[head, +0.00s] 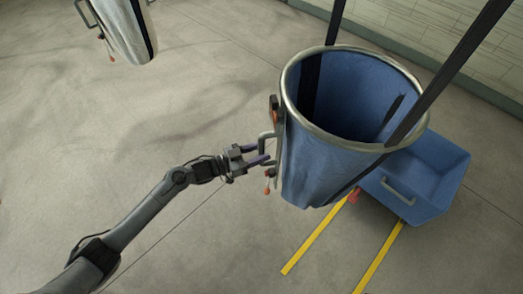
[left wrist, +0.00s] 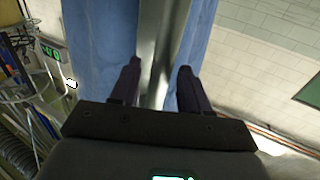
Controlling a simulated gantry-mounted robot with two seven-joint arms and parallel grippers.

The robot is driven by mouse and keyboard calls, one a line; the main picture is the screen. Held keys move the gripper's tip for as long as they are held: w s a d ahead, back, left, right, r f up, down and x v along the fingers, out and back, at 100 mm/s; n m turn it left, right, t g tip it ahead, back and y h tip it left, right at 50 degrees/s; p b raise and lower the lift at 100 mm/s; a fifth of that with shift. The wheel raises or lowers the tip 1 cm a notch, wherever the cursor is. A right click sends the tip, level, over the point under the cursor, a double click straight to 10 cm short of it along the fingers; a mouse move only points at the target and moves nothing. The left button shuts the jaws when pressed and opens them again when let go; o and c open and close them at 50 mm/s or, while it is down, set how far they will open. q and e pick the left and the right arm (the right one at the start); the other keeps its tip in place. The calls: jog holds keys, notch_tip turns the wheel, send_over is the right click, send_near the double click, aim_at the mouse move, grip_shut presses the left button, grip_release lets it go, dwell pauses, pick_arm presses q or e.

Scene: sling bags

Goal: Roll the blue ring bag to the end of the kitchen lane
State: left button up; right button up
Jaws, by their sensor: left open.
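The blue ring bag (head: 325,165) hangs from black straps at the right of the head view, its mouth held open by a metal ring. A grey handle (head: 265,143) and a small red piece are on its left side. My left gripper (head: 260,152) is open at that handle. In the left wrist view, the blue fabric (left wrist: 90,50) fills the upper middle, and a grey upright bar (left wrist: 160,45) shows between the two dark fingertips (left wrist: 160,72). I cannot tell whether the fingers touch it. My right gripper is not in view.
A blue bin (head: 430,180) with a handle stands behind the bag at the right. Yellow lines (head: 315,245) run along the floor towards it. Another hanging bag (head: 122,30) is at the upper left. A tiled wall is at the upper right. The floor at left is clear.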

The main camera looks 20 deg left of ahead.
pick_arm(q)
jog(key=shift+w+d, duration=0.35)
grip_shut()
